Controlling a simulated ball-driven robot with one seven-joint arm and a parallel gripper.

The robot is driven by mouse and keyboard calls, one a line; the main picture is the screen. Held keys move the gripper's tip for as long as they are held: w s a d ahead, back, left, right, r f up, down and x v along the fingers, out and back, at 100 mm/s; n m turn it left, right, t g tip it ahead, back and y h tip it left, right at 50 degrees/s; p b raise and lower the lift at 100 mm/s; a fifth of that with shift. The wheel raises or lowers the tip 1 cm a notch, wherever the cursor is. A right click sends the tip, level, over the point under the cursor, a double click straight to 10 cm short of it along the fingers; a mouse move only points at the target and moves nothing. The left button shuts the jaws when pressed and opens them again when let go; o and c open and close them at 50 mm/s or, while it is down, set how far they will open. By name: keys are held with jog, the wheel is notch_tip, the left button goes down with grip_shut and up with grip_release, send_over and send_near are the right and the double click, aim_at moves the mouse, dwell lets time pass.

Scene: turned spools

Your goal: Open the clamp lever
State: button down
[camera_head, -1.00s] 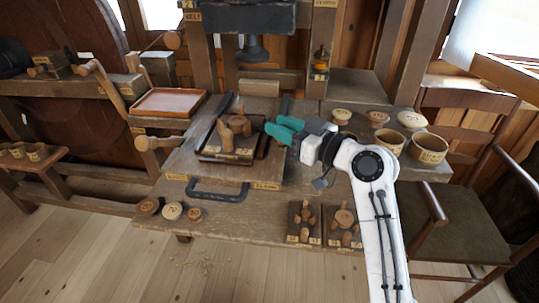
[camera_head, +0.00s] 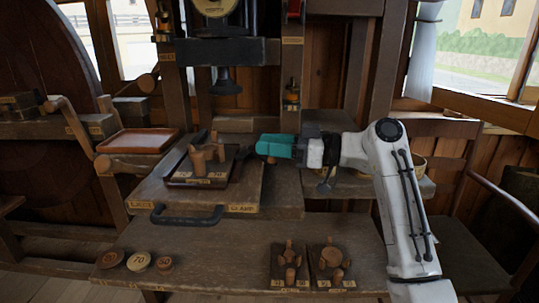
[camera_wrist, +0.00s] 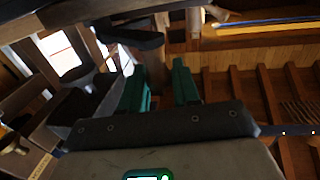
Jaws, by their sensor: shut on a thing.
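The clamp board (camera_head: 232,190), with a label reading CLAMP at its front edge, stands left of centre in the head view. A dark tray (camera_head: 180,180) on it bears a wooden spool-like piece (camera_head: 203,160). The dark clamp lever (camera_head: 243,153) shows at the board's right side, close to my fingertips. My gripper (camera_head: 262,146) has green fingers, reaches in from the right and is shut on the lever; the fingers hide most of the grip. In the wrist view my gripper (camera_wrist: 160,80) shows two green fingers with a gap between them.
A press head (camera_head: 225,80) hangs behind the board. An orange-brown tray (camera_head: 138,142) lies at left. Round discs (camera_head: 138,261) and two peg blocks (camera_head: 290,268) stand on the front bench (camera_head: 210,260). A bowl (camera_head: 415,165) is partly behind my arm. The bench middle is clear.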

jog(key=shift+w+d+n+g, duration=0.15)
jog(key=shift+d+n+g, duration=0.15)
jog(key=shift+g, duration=0.1)
jog(key=c, duration=0.9)
grip_release()
jog(key=shift+a, duration=0.1)
jog(key=v, duration=1)
jog(key=shift+d+f, duration=0.15)
jog(key=shift+d, duration=0.25)
jog(key=shift+c, duration=0.5)
